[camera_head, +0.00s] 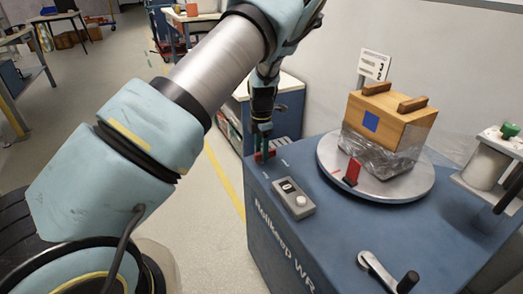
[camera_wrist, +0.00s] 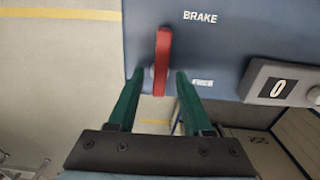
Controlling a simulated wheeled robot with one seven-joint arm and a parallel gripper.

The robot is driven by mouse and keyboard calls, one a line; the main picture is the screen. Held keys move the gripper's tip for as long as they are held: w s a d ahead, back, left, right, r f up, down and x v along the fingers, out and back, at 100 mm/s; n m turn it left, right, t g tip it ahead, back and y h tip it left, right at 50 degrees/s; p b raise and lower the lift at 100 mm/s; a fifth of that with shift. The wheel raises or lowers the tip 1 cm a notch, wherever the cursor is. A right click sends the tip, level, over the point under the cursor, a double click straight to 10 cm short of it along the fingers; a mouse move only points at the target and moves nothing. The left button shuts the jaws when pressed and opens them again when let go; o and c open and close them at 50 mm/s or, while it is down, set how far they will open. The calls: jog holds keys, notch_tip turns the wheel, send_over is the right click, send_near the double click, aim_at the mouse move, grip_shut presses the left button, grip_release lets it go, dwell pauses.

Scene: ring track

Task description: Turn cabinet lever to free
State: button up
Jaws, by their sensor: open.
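The red cabinet lever (camera_wrist: 163,58) is mounted near the edge of the blue cabinet top, left of the printed words BRAKE and FREE. It lies upright in the wrist view, its lower end level with the FREE label (camera_wrist: 202,83); I cannot tell which label it is set to. My gripper (camera_wrist: 160,77) is open, its green fingers on either side of the lever's lower end with a gap on both sides. In the head view my gripper (camera_head: 262,128) points down over the cabinet corner, and the lever (camera_head: 260,156) shows partly behind the fingers.
A grey counter box (camera_head: 293,198) reading 0 sits right of the lever. Beyond it a round turntable (camera_head: 405,190) carries a wrapped wooden box (camera_head: 388,130). A crank handle (camera_head: 385,272) is at the front. A workbench (camera_head: 280,100) stands behind; open floor lies left.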

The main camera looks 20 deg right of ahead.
jog(key=shift+c, duration=0.2)
grip_shut()
jog(key=shift+m, duration=0.3)
jog(key=m+p, duration=0.1)
jog(key=m, duration=0.2)
jog(key=shift+s+m, duration=0.1)
jog(key=shift+m, duration=0.3)
jog(key=m, duration=0.9)
jog(key=shift+s+a, duration=0.1)
jog(key=shift+s, duration=0.05)
jog(key=shift+a+m, duration=0.1)
jog(key=shift+m, duration=2.1)
